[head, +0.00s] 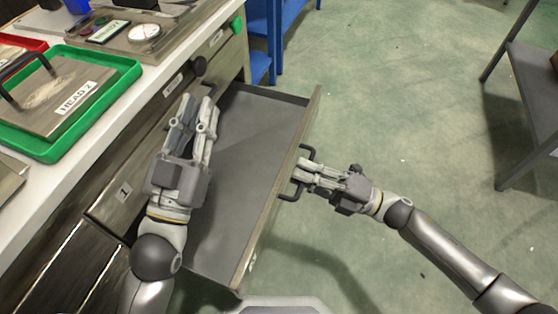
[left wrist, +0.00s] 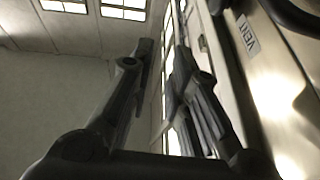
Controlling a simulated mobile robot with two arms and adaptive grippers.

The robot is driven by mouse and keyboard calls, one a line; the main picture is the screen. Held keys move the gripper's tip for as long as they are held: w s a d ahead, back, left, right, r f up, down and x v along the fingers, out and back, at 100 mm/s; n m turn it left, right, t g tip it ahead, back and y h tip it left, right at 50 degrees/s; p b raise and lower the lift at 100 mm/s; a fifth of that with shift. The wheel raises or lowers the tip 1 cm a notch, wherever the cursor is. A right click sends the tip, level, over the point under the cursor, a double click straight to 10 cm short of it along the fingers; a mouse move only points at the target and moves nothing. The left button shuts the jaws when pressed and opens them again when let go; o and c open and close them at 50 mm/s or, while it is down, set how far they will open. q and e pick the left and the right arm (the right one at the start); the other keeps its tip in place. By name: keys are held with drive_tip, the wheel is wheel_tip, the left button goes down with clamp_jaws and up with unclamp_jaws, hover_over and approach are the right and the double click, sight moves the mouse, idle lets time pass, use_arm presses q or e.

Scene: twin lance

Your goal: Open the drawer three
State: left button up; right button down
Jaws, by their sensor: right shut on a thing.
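A wide drawer (head: 245,130) is pulled far out of the workbench, and its grey inside looks empty. A label on its front is too small to read. My right gripper (head: 302,172) is shut on the black bar handle (head: 309,151) on the drawer's front. My left gripper (head: 197,102) is over the drawer, close to the bench front, with its fingers apart and nothing between them. In the left wrist view the two fingers (left wrist: 162,65) also stand apart with an empty gap.
On the bench, a green tray (head: 126,110) holds a plate labelled HEAD 2 (head: 60,92). A drawer front labelled 1 (head: 124,192) and a black knob (head: 199,66) are beside the open drawer. A grey shelf (head: 535,90) stands at right. Green floor is clear between.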

drive_tip(key=shift+r+v, duration=0.15)
drive_tip(key=shift+v, duration=0.55)
drive_tip(key=shift+r+v, duration=0.1)
drive_tip(key=shift+v, duration=0.55)
drive_tip(key=c, duration=1.5)
unclamp_jaws()
drive_tip(key=shift+d, duration=0.1)
drive_tip(key=v, duration=1.2)
